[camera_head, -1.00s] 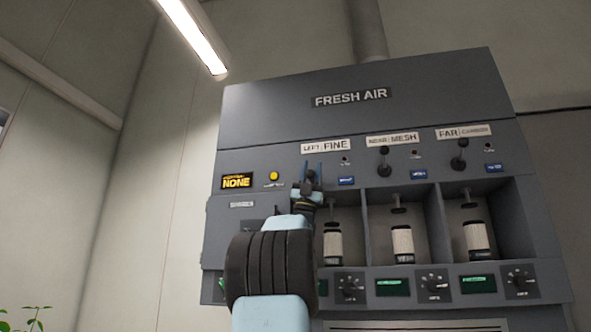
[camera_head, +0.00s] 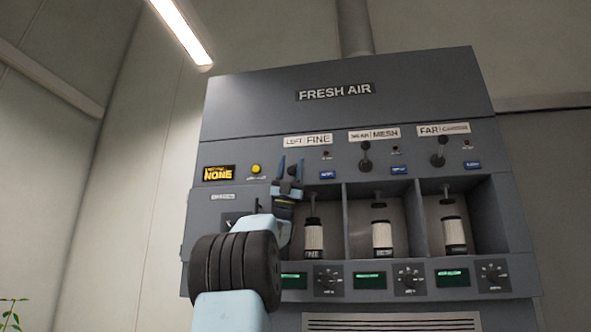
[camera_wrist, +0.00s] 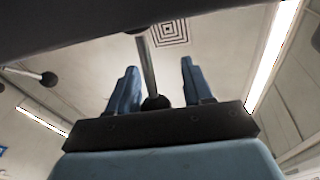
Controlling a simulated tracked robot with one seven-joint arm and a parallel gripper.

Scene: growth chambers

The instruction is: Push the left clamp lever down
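The left clamp lever shows in the wrist view as a metal rod (camera_wrist: 147,65) ending in a round black knob (camera_wrist: 155,102). My gripper (camera_wrist: 158,75) has its two blue fingers apart, one on each side of the lever. The knob appears close to the palm; I cannot tell whether it touches. In the head view my gripper (camera_head: 290,164) is raised in front of the panel below the "LEFT FINE" label (camera_head: 307,140). There my gripper largely hides the left lever.
The grey "FRESH AIR" cabinet (camera_head: 330,118) carries the near lever (camera_head: 365,160) and far lever (camera_head: 438,155) to the right. Filter cartridges (camera_head: 313,238) stand in open bays below. A yellow button (camera_head: 256,169) and a "NONE" display (camera_head: 218,173) are to the left.

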